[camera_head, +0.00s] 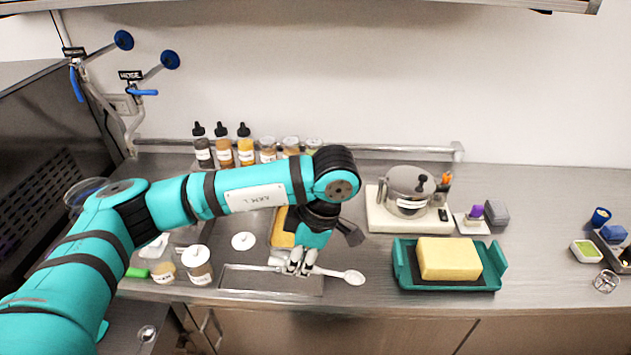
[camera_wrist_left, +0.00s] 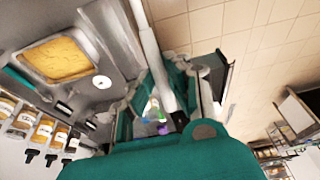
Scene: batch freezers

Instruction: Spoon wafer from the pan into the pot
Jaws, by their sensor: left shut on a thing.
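My left gripper (camera_head: 300,262) is shut on a white spoon (camera_head: 353,277), low over the front of the counter. The spoon's bowl points right, and its handle runs up between the fingers in the left wrist view (camera_wrist_left: 153,55). The pan (camera_head: 272,238), with golden wafer inside, is behind the gripper and partly hidden by my arm. The wrist view shows the wafer (camera_wrist_left: 62,56) more fully, filling the pan. The grey metal pot (camera_head: 408,186) stands to the right of my gripper, with its dark handle at the right. My right gripper is not in view.
A shallow metal tray (camera_head: 240,290) lies at the front edge beneath the gripper. The pot stands on a white scale (camera_head: 384,218). A teal tray (camera_head: 408,282) holds a yellow sponge (camera_head: 449,259). Bottles (camera_head: 222,150) and jars line the back.

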